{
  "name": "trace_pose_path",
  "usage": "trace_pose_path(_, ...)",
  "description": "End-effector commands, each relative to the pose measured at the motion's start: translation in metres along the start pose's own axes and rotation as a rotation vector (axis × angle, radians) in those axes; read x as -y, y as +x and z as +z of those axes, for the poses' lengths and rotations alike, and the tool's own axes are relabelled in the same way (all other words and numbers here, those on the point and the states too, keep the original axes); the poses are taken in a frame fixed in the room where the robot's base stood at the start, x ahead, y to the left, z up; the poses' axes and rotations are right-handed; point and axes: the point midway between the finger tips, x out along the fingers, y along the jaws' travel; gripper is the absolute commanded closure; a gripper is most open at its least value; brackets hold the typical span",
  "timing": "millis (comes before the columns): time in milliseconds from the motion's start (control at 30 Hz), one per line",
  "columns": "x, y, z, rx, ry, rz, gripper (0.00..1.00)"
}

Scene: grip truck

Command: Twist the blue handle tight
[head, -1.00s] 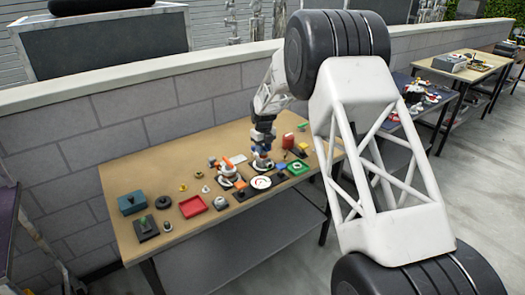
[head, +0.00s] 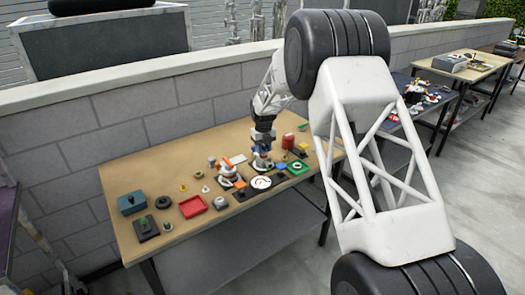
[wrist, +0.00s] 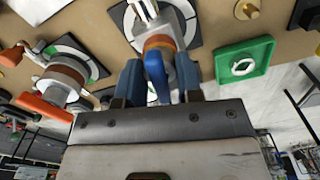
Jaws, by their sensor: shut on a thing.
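The blue handle (wrist: 156,76) sits on a round valve body with an orange-brown band (wrist: 160,43), on a dark square plate with a pale ring (wrist: 190,18). My gripper (wrist: 158,90) has one blue-grey finger on each side of the handle and is shut on it. The exact contact is hard to see in the wrist view. In the head view my gripper (head: 262,158) points down at the middle of the bench, and the handle is too small and covered to make out clearly.
A similar valve with an orange handle (wrist: 42,108) stands close by on the left. A green square tray (wrist: 265,55) lies to the right. The wooden bench (head: 140,180) also holds a red tray (head: 193,206), a white dial (head: 261,182) and several small parts.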

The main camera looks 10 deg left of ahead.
Motion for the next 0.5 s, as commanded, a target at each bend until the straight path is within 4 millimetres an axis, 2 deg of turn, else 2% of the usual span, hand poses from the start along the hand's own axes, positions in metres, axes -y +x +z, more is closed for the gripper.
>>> trace_pose_path(500,0.0018,-0.0022,0.0018,0.005,0.069,0.004,0.88)
